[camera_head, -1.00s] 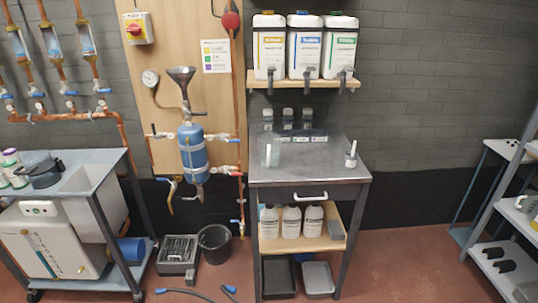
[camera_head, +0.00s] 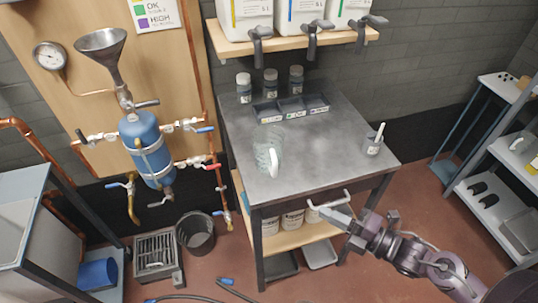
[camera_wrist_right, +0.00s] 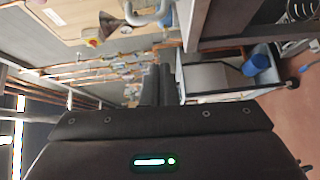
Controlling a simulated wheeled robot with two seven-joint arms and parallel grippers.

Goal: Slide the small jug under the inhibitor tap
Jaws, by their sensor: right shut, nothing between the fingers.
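A small clear jug (camera_head: 267,155) with a pale handle stands upright on the grey metal bench top (camera_head: 320,140), left of its middle. Three white canisters stand on the shelf above, with dark taps at the left (camera_head: 260,45), middle (camera_head: 314,38) and right (camera_head: 366,28). Their labels are cut off in the head view, so I cannot read which is the inhibitor. My right gripper (camera_head: 328,214) is shut and empty, low in front of the bench by the drawer handle, apart from the jug. Its closed fingers (camera_wrist_right: 157,85) also show in the right wrist view. My left gripper is out of view.
A pale drawer handle (camera_head: 326,201) is on the bench front, close to my right gripper. A divided tray (camera_head: 291,108) and several small bottles (camera_head: 270,82) stand at the back. A cup with a white stick (camera_head: 372,145) is at the right. The bench middle is clear.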

